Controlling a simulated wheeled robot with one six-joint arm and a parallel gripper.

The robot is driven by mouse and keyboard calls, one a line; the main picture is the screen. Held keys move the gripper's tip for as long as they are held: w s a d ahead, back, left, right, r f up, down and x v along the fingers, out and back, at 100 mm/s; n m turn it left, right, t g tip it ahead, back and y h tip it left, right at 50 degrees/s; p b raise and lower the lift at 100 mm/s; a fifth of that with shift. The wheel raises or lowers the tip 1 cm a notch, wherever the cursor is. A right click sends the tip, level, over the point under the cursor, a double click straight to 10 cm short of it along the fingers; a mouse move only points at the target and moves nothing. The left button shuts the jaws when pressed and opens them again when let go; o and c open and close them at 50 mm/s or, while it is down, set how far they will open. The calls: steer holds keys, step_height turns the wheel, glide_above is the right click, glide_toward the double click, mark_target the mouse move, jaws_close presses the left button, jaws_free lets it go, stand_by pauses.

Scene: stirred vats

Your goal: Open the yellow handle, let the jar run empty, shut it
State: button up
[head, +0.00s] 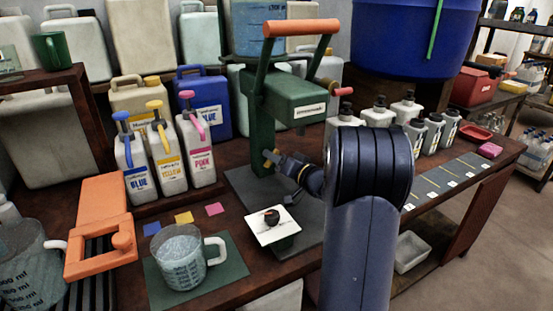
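A green press-like stand (262,115) with an orange-topped handle (300,27) stands at the middle of the bench. A clear jar (257,28) with dark markings and bluish contents shows behind the orange handle at the top; its upper part is cut off, and I cannot tell its level.
A white square plate (265,232) with a dark knob is in front of the stand. A clear jug (182,262) stands on a green mat. BLUE, YELLOW and PINK bottles (166,155) stand left, near an orange frame (100,225). Several grey bottles (345,115) stand right.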

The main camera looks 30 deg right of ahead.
steer(key=shift+c, duration=0.5)
jaws_close()
